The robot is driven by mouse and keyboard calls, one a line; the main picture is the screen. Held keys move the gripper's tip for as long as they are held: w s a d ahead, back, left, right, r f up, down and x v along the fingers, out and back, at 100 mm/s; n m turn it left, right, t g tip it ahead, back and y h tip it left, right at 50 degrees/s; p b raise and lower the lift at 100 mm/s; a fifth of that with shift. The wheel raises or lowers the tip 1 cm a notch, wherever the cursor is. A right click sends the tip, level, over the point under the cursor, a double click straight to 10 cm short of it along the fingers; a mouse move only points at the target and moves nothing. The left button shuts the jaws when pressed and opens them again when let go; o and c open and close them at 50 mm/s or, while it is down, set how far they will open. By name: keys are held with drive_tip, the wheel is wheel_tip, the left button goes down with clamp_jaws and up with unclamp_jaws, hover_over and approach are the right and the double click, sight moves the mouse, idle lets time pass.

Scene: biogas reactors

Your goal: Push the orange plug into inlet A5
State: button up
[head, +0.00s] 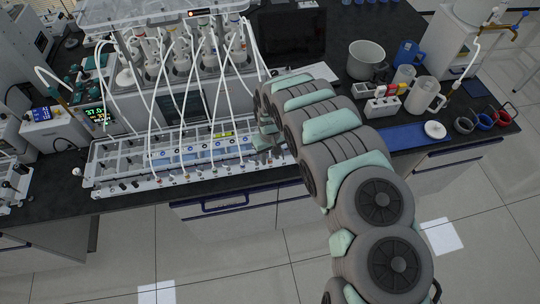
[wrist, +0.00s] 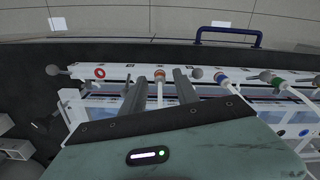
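In the wrist view, my gripper (wrist: 159,76) points at the white inlet rail, with its two dark fingers apart. A plug with an orange end (wrist: 159,74) and a white tube shows in the gap between the fingers, with space visible on both sides. The plug appears to sit at the rail. A red-ringed opening (wrist: 99,73) is on the rail to the left, with no tube in it. Inlet labels are not readable, so I cannot tell which is A5. In the head view, my gripper (head: 264,142) is at the right end of the rack and its fingers are hard to make out.
Other tubed plugs, including a blue one (wrist: 222,77) and a green one (wrist: 266,77), stand close on the right. Grey round knobs (wrist: 52,70) stick out from the rail. White tubes (head: 212,110) hang over the rack (head: 110,182). A blue tray (head: 400,137) lies right of my arm.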

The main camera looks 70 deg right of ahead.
drive_tip(key=shift+r, duration=0.1)
wheel_tip(320, 180, up, 11)
drive_tip(key=p, duration=0.4)
idle(0.4)
drive_tip(key=shift+f, duration=0.2)
